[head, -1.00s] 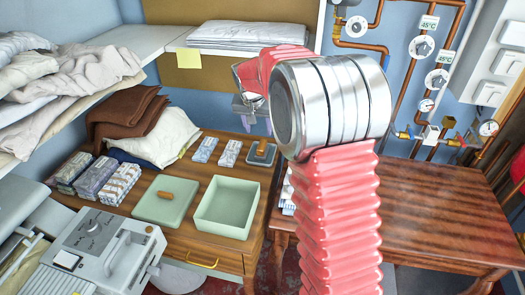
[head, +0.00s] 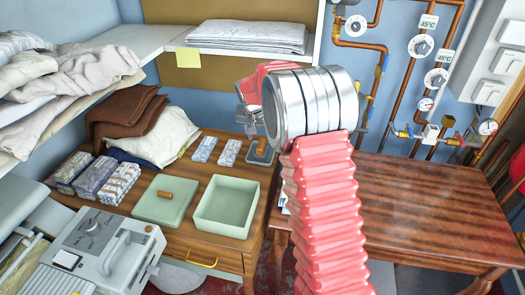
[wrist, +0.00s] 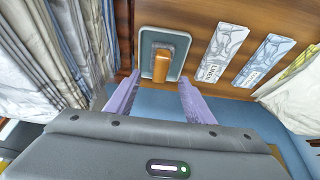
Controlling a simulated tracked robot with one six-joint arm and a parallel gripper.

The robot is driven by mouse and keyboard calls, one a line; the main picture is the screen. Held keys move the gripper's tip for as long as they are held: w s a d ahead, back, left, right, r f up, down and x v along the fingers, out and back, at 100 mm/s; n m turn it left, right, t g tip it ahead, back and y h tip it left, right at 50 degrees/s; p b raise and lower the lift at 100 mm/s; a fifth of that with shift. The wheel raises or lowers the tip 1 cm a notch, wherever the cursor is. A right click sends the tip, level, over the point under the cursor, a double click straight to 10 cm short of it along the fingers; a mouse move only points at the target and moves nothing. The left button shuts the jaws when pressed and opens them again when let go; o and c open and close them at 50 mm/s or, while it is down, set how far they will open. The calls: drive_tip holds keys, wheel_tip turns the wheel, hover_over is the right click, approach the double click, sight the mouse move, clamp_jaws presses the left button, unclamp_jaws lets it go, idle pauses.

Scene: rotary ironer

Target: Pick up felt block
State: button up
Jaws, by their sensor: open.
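The felt block (head: 262,146) appears to be the dark grey piece with an orange-brown wooden handle, sitting on a pale-rimmed plate (wrist: 145,45) at the back right of the wooden dresser top. In the wrist view the felt block (wrist: 161,78) lies ahead of my gripper (wrist: 158,92), its handle lined up roughly between the two purple fingers. My gripper is open and empty, and the fingers look apart from the block. In the head view my gripper (head: 249,120) is mostly hidden behind my arm, just above and beside the block.
Two patterned packets (head: 216,150) lie left of the block. A green open box (head: 227,207) and its lid (head: 166,200) stand nearer the front. Folded cloths (head: 165,137) lie at the left. A wooden table (head: 430,215) at the right is largely clear.

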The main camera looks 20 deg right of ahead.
sight(261, 144)
drive_tip(key=shift+x, duration=1.75)
drive_tip(key=shift+x, duration=2.6)
drive_tip(key=shift+w+r, duration=0.1)
drive_tip(key=shift+w, duration=0.05)
drive_tip(key=c, duration=0.8)
drive_tip(key=shift+r, duration=0.1)
wheel_tip(261, 144, up, 10)
drive_tip(key=shift+f, duration=0.1)
